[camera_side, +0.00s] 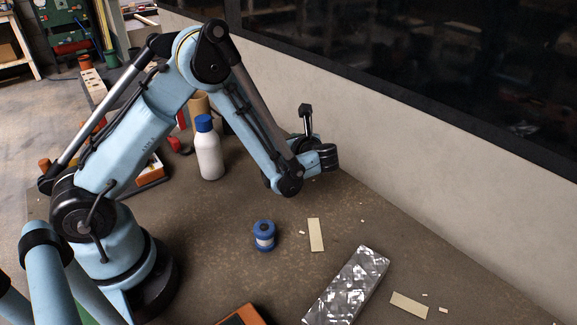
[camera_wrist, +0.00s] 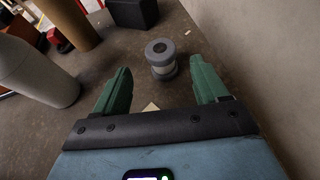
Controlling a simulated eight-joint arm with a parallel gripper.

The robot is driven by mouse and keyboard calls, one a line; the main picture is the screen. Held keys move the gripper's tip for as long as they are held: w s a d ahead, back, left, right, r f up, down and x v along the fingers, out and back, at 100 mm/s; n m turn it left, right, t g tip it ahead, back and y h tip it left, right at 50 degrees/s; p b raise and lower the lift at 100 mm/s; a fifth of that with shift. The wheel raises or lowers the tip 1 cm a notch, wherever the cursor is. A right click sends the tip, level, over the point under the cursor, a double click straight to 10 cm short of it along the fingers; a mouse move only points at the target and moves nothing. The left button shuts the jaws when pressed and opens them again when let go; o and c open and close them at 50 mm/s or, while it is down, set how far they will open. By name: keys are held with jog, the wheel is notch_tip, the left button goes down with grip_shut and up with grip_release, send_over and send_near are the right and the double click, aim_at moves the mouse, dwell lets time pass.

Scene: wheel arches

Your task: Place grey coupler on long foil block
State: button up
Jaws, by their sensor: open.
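The grey coupler (camera_wrist: 161,57), a short spool with a paler middle, stands on the bench in the wrist view. My gripper (camera_wrist: 159,72) is open, its two green fingers apart and empty. The coupler shows beyond the fingertips, roughly centred between them, with no visible contact. In the side view my wrist end (camera_side: 318,160) is low near the wall, and I cannot make out the fingers or the coupler there. The long foil block (camera_side: 347,285), silver and crinkled, lies on the bench at the front, well away from my gripper. It is not in the wrist view.
A white bottle (camera_side: 208,150) with a blue cap stands left of my wrist. A cardboard tube (camera_wrist: 72,22) and black block (camera_wrist: 133,12) stand behind. The wall (camera_wrist: 260,50) is close on the right.

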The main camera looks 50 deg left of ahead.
jog(key=v, duration=0.5)
jog(key=shift+d, duration=0.1)
jog(key=shift+d+r, duration=0.15)
jog(key=shift+r, duration=0.3)
jog(key=shift+s+r+n+h, duration=0.15)
jog(key=shift+r+n+h, duration=0.25)
jog(key=shift+n, duration=0.2)
jog(key=s+d+r+n+t+h, duration=0.2)
jog(key=s+n+h, duration=0.4)
jog(key=n, duration=0.3)
jog(key=s+d+r+n+t+h, duration=0.2)
jog(key=s+d+r+n+h, duration=0.2)
jog(key=n, duration=0.6)
jog(key=shift+s+d+r+t+h, duration=0.35)
jog(key=shift+s+r+h, duration=0.25)
jog(key=shift+s+h, duration=0.65)
